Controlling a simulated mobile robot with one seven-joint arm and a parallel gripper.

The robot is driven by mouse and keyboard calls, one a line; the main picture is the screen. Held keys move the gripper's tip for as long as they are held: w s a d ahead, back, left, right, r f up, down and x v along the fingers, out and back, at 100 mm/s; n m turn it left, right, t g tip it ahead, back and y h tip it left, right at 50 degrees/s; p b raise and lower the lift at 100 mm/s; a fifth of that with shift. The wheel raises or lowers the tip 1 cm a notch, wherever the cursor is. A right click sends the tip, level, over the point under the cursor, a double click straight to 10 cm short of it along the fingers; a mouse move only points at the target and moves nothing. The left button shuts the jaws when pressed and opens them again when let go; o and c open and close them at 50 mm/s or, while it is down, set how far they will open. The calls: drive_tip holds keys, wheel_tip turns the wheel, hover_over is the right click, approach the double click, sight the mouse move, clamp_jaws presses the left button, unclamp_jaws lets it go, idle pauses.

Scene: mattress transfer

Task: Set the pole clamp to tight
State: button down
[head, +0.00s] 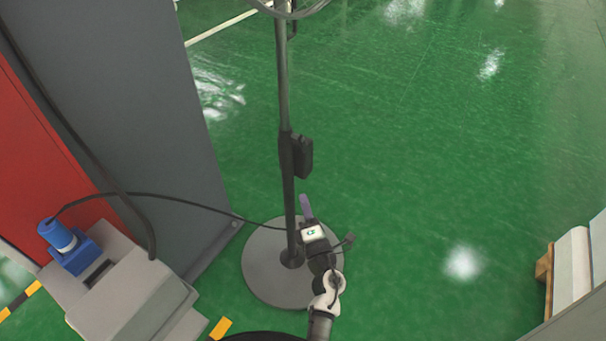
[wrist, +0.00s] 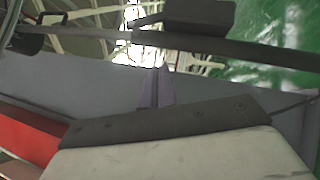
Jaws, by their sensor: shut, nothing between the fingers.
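A grey upright pole (head: 284,90) rises from a round grey base (head: 265,265) on the floor. A black pole clamp (head: 302,156) sits partway up it, its boxy part on the right side. My gripper (head: 305,198) is below the clamp, close to the pole's right side, with its purple fingers together and empty. In the wrist view the fingers of my gripper (wrist: 160,72) point toward the dark pole (wrist: 265,53), which crosses the top. The clamp's black box (wrist: 190,14) lies just beyond it. I cannot tell whether the clamp is tight or loose.
A grey and red cabinet (head: 150,110) stands at the left. In front of it is a grey machine (head: 135,300) with a blue connector (head: 62,240). A black cable (head: 190,203) runs toward the pole. Green floor (head: 430,160) is clear at the right; a pallet edge (head: 543,275) shows there.

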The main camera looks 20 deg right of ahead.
drive_tip(key=p, duration=0.2)
approach(303, 144)
drive_tip(key=w+a+f, duration=0.2)
drive_tip(key=w+a, duration=0.1)
drive_tip(key=w, duration=0.2)
drive_tip(key=w+d, duration=0.2)
drive_tip(key=d, duration=0.1)
drive_tip(key=shift+r+p, duration=0.3)
drive_tip(key=shift+r, duration=0.1)
drive_tip(key=shift+w+f+b, duration=0.1)
drive_tip(key=shift+f+b, duration=0.1)
drive_tip(key=shift+b, duration=0.35)
drive_tip(key=b, duration=0.1)
drive_tip(key=n+b, duration=0.1)
drive_tip(key=b, duration=0.1)
drive_tip(key=shift+w+d+f+t, duration=0.15)
drive_tip(key=shift+d+f+t, duration=0.1)
drive_tip(key=shift+t, duration=0.15)
drive_tip(key=shift+y+b, duration=0.3)
drive_tip(key=shift+b, duration=0.25)
drive_tip(key=shift+r+n, duration=0.3)
drive_tip(key=shift+n, duration=0.1)
